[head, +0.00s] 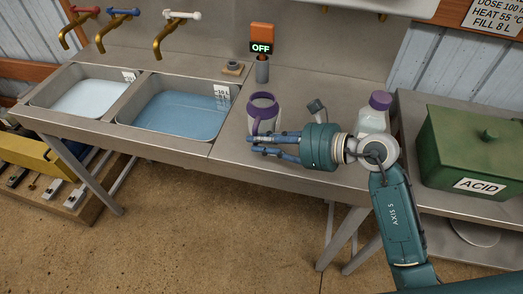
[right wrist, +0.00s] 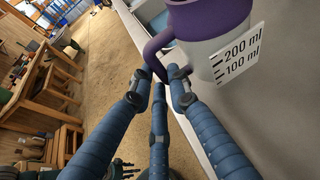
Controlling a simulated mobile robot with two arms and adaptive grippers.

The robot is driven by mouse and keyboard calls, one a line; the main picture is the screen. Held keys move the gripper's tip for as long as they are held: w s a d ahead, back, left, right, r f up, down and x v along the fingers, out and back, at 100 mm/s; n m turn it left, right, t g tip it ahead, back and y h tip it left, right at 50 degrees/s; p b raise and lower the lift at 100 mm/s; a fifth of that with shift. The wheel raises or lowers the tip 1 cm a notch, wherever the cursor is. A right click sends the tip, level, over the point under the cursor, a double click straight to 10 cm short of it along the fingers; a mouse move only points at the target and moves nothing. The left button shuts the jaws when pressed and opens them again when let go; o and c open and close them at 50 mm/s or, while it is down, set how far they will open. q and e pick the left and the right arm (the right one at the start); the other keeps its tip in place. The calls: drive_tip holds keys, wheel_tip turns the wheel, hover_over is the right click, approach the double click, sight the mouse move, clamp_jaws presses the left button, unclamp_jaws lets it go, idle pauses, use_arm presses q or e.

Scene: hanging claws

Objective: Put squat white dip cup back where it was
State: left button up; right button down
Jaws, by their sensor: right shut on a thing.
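The squat white dip cup (head: 264,108) has a purple rim and a purple handle. It is upright at the counter's front part, right of the blue-water basin. My right gripper (head: 252,143) reaches in from the right, its fingers in front of the cup's lower part. In the right wrist view the cup (right wrist: 212,40) shows 200 ml and 100 ml marks, and the fingertips (right wrist: 162,78) are closed around the lower part of its handle. I cannot tell whether the cup's base touches the counter. My left gripper is not in view.
A white bottle with a purple cap (head: 374,113) and a small grey object (head: 316,109) stand near my right wrist. Two basins (head: 172,137) lie left. An orange OFF sign (head: 262,40) stands behind the cup. A green ACID box (head: 478,150) is at right.

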wheel_tip(320, 180, down, 4)
drive_tip(key=shift+f, duration=0.1)
drive_tip(key=shift+f, duration=0.15)
drive_tip(key=c, duration=1.7)
unclamp_jaws()
drive_tip(key=shift+o, duration=0.2)
